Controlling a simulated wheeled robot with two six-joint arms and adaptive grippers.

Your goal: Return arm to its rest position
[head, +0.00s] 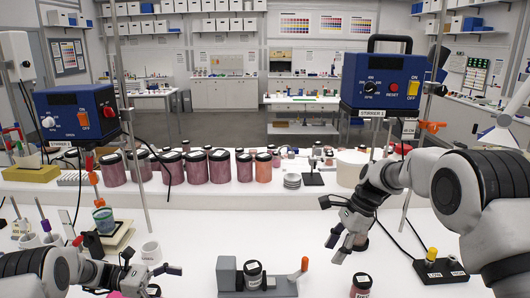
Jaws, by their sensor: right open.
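My right arm reaches in from the right, and its gripper (340,245) is open above the white bench, pointing down and left. A small jar partly shows behind its fingers; I cannot tell whether they touch. A dark-lidded jar (361,284) stands below it near the bottom edge. My left gripper (160,278) is low at the left, its fingers pointing right; whether it is open or shut is unclear. A jar with a black lid (253,274) sits in a grey fixture (228,278) with an orange-tipped lever, between the two grippers.
Blue stirrer units (77,111) and (383,82) stand on posts left and right. A row of large pigment jars (220,166) lines the back ledge. A black switch box (440,271) lies at the right. The bench middle behind the fixture is clear.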

